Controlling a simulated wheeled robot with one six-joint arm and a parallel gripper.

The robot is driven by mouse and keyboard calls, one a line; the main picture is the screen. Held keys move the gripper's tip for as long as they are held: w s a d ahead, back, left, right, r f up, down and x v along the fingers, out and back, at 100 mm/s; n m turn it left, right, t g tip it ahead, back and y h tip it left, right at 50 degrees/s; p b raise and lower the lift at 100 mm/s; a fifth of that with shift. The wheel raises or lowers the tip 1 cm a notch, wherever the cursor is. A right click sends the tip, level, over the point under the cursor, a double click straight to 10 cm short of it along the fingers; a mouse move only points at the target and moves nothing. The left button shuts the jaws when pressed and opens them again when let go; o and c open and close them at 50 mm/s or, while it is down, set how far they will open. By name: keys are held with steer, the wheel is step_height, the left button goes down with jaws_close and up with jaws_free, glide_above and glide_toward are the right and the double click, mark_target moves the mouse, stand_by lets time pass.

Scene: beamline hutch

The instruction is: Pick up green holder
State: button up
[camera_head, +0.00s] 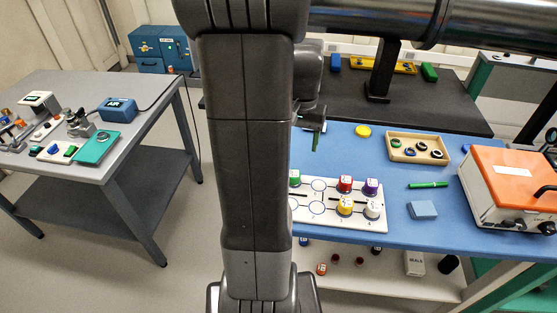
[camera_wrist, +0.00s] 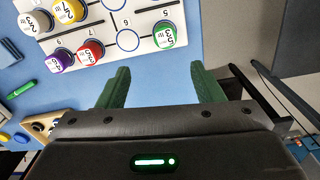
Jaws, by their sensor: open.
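The green holder (camera_wrist: 163,34) is a round green piece with a white numbered top, seated at the end of the white numbered board (camera_wrist: 112,58) in the wrist view. In the head view the green holder (camera_head: 295,178) is partly hidden behind my arm. My gripper (camera_wrist: 161,88) has two green fingers spread apart with only blue tabletop between them. The green holder lies beyond the fingertips, between them in the picture and apart from them. In the head view my gripper (camera_head: 316,135) hangs over the blue table, behind the board.
Red (camera_wrist: 90,52), purple (camera_wrist: 60,58), yellow (camera_wrist: 67,10) and white (camera_wrist: 33,22) holders share the board. A wooden tray of rings (camera_head: 418,148), a green pen (camera_head: 428,185), a light blue block (camera_head: 422,209) and an orange-topped box (camera_head: 510,175) stand to the right.

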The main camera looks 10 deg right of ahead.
steer(key=f, duration=0.8)
steer(key=shift+w+f, duration=0.2)
steer(key=shift+f, duration=0.05)
steer(key=f, duration=0.2)
steer(key=a+f+p, duration=0.1)
steer(key=shift+s+f, duration=0.25)
steer(key=shift+f, duration=0.85)
steer(key=c, duration=1.1)
steer(key=shift+r, duration=0.1)
